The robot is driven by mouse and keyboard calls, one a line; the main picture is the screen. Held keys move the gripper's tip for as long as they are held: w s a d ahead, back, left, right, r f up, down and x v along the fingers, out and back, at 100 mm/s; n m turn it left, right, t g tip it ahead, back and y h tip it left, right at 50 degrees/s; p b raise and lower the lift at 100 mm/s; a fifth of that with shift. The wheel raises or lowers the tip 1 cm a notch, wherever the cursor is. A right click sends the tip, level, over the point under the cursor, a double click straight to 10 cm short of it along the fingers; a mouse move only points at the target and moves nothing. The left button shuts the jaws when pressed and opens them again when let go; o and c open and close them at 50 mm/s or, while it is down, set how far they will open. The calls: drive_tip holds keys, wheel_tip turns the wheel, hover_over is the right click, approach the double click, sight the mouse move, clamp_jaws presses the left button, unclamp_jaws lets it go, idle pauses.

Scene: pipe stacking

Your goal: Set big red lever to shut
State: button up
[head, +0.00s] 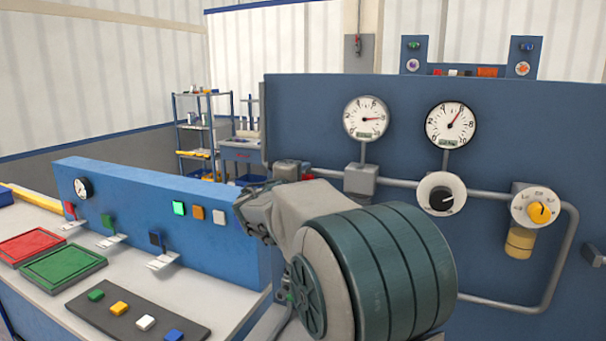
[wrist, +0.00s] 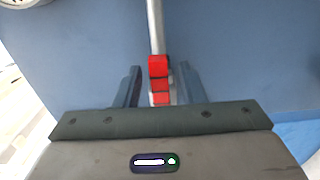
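The big red lever (wrist: 158,68) shows in the wrist view as red blocks in line with a grey pipe, in front of a blue panel. My gripper (wrist: 160,82) is open, with one dark finger on each side of the red part. Gaps show between the fingers and the red, so they do not appear to press on it. The lower end of the lever is hidden behind the gripper body.
A blue panel (head: 500,120) carries two gauges, a black knob (head: 441,199), a yellow knob (head: 540,212) and grey pipes. At left, a lower blue panel (head: 140,190) has small levers and buttons. Red (head: 30,246) and green (head: 62,268) trays lie on the bench.

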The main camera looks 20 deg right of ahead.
clamp_jaws()
drive_tip(key=shift+w+f+b, duration=0.1)
drive_tip(key=shift+f+b, duration=0.05)
drive_tip(key=shift+b, duration=0.2)
